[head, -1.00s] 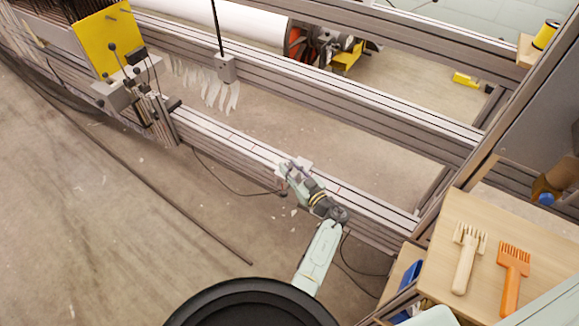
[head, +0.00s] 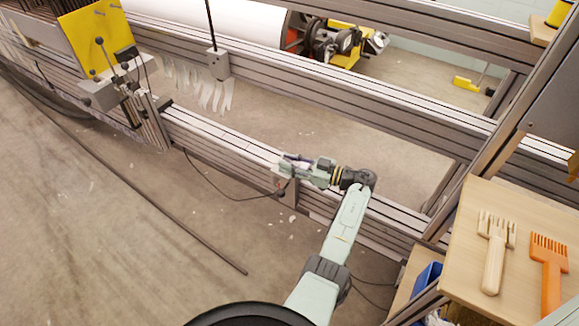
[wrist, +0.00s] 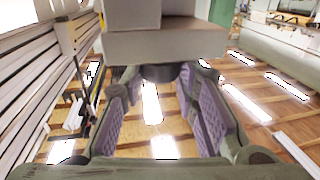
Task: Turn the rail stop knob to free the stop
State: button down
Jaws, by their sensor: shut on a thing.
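The rail stop is a pale grey block (wrist: 165,42) that fills the top middle of the wrist view. Its dark round knob (wrist: 162,72) sticks out below the block, partly hidden between the fingers. My gripper (wrist: 160,82) has its purple-padded fingers on both sides of the knob, shut on it at the fingertips. In the head view my gripper (head: 304,169) lies at the near slotted rail (head: 222,141), roughly in line with it. The knob is too small and covered to make out there.
A yellow panel (head: 97,38) with levers stands at the far left end of the rail. A wooden shelf at right holds a pale comb (head: 494,255) and an orange comb (head: 549,268). A thin cable hangs in front of the rail. The floor at left is mostly clear.

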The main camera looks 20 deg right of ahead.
dwell(0.3)
jog(key=c, duration=1.2)
grip_release()
jog(key=shift+d, duration=0.1)
jog(key=v, duration=1.2)
